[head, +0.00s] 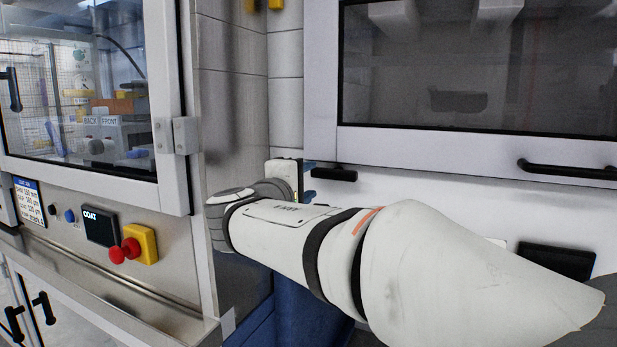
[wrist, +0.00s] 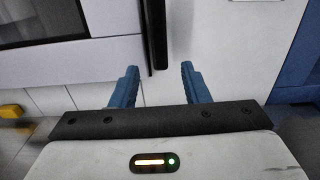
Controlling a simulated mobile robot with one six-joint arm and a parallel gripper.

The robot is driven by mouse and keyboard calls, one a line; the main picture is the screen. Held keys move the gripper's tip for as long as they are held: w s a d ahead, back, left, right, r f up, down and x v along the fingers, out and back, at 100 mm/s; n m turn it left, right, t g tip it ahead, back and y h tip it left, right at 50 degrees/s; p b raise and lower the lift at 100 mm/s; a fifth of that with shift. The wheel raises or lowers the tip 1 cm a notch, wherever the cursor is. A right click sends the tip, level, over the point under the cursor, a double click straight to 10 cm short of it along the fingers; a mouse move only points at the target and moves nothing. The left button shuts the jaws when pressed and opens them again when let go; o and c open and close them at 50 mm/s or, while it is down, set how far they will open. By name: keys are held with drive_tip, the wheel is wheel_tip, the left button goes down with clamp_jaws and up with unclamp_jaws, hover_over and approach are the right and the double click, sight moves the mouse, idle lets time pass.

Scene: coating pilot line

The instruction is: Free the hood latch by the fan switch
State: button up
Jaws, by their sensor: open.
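The hood latch, a short black bar, sits on the white hood front below the left end of the dark window. It shows in the head view (head: 333,174) and in the wrist view (wrist: 155,35). My gripper (wrist: 160,78) is open, with blue fingers apart and nothing gripped. In the wrist view the bar's near end lies between the fingertips, with gaps on both sides; I cannot tell the depth. In the head view my gripper (head: 308,180) is at the bar's left, partly hidden by my wrist. No fan switch is clearly identifiable.
The hood window (head: 480,70) has a black handle (head: 567,170) at lower right. A black panel (head: 555,261) is partly behind my arm. A glass-fronted coater cabinet (head: 175,90) stands at left, with a red button on a yellow box (head: 140,244).

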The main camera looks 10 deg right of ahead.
drive_tip(key=v, duration=0.2)
drive_tip(key=shift+s+a, duration=0.2)
drive_tip(key=shift+s, duration=0.05)
drive_tip(key=shift+d, duration=0.1)
drive_tip(key=s+d+f+m+g+y+p, duration=0.45)
drive_tip(key=s+d+f+g+p, duration=0.35)
drive_tip(key=s+p, duration=0.4)
drive_tip(key=s+a+f+m+g+y+p, duration=0.2)
drive_tip(key=s+m+y+p, duration=0.4)
drive_tip(key=s+p, duration=0.3)
drive_tip(key=shift+s+a+g+p, duration=0.4)
drive_tip(key=shift+s+a+g, duration=0.05)
drive_tip(key=shift+s+g, duration=0.5)
